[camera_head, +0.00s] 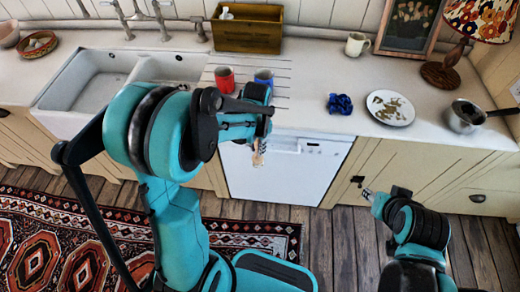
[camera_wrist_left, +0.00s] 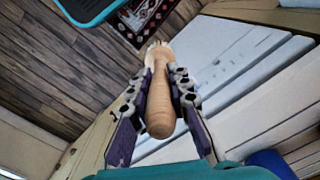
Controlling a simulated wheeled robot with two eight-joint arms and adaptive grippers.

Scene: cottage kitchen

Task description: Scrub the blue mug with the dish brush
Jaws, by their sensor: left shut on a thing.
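The blue mug (camera_head: 264,76) stands on the counter's ribbed drainboard, right of the red mug; my left arm hides its lower part. My left gripper (camera_head: 259,143) is in front of the counter edge, below and nearer than the mug. It is shut on the wooden handle of the dish brush (camera_head: 258,157), which also shows between the two fingers in the left wrist view (camera_wrist_left: 160,95). The brush is apart from the mug. My right gripper (camera_head: 366,190) is low in front of the cabinets at the right; its fingers are too small to read.
A red mug (camera_head: 224,80) stands close left of the blue one. A double sink (camera_head: 92,78) is at left, a wooden crate (camera_head: 247,34) behind. A blue cloth (camera_head: 340,104), a plate with food scraps (camera_head: 389,119) and a saucepan (camera_head: 465,117) lie at right.

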